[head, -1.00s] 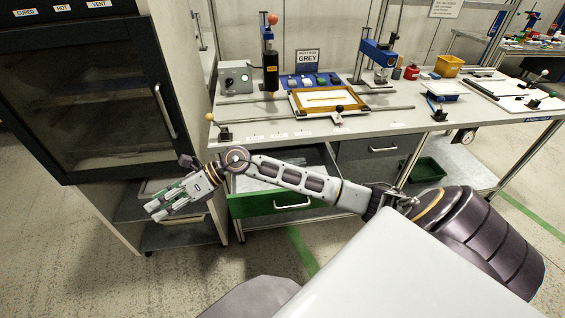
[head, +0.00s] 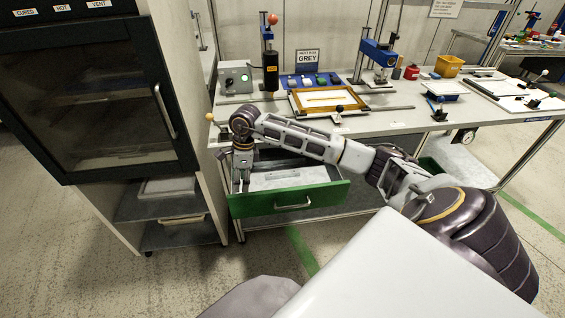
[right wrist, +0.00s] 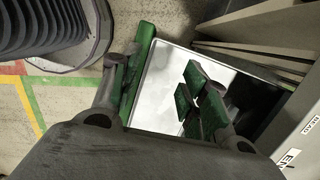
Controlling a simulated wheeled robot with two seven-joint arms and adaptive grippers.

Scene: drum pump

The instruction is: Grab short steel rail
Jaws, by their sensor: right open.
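A pale grey bar-like piece (head: 283,174), which may be the short steel rail, lies in the open green-fronted drawer (head: 300,200) under the bench. My right gripper (head: 241,184) points down at the drawer's left end, left of that piece and apart from it. In the right wrist view the right gripper (right wrist: 160,88) is open, its fingers spread over the bright drawer floor, with nothing seen between them. I cannot make out the rail in that view. My left gripper is not in view.
A dark-doored cabinet (head: 95,100) stands close left of the drawer, with open shelves below. The bench top (head: 300,130) overhangs the drawer and holds a wooden frame (head: 345,110) and presses. Floor in front of the drawer is clear.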

